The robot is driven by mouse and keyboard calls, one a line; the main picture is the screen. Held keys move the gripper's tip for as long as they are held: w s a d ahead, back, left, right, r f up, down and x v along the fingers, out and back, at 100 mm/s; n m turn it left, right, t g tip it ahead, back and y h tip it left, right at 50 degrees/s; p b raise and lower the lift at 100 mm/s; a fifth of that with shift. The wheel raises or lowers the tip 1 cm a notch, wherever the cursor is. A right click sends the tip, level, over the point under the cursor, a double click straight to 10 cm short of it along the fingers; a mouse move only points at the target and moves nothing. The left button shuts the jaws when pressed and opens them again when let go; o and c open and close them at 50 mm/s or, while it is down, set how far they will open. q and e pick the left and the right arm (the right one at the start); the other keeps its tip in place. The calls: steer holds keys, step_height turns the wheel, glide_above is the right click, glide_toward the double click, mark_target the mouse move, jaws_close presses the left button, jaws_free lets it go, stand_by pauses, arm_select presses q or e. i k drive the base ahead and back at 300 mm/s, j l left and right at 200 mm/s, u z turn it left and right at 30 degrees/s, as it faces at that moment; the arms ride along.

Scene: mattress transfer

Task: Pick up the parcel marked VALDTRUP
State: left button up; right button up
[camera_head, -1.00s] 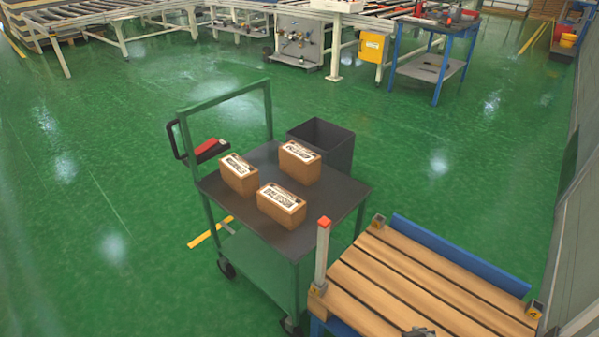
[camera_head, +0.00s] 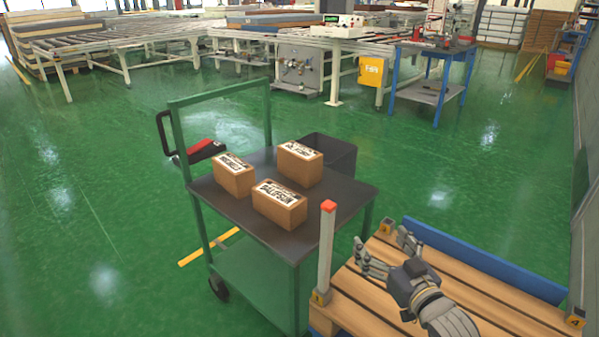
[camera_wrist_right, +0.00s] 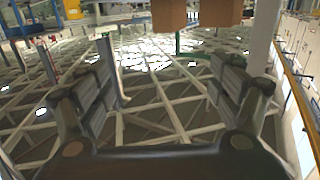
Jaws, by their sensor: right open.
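Three brown parcels with white labels sit on the dark top of a green cart (camera_head: 230,205): a left parcel (camera_head: 234,180), a front parcel (camera_head: 279,209) and a back parcel (camera_head: 300,170). The front label looks like DALEFSUN. The other two labels are too small to read surely, so I cannot tell which is VALDTRUP. My right gripper (camera_head: 383,242) is open and empty, over the slatted wooden pallet, right of the cart and apart from the parcels. In the right wrist view its fingers (camera_wrist_right: 163,75) are spread, with two brown boxes (camera_wrist_right: 168,15) at the top edge.
A grey post with a red top (camera_head: 326,250) stands at the pallet's corner, between my right gripper and the cart. A dark open bin (camera_head: 338,155) is behind the parcels. The wooden pallet (camera_head: 480,285) has a blue edge.

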mark_target(303, 165)
steer(key=i+l+u, duration=0.65)
steer(key=l, duration=0.3)
steer(key=i+l+u, duration=0.2)
steer(key=l, duration=0.2)
steer(key=i, duration=0.05)
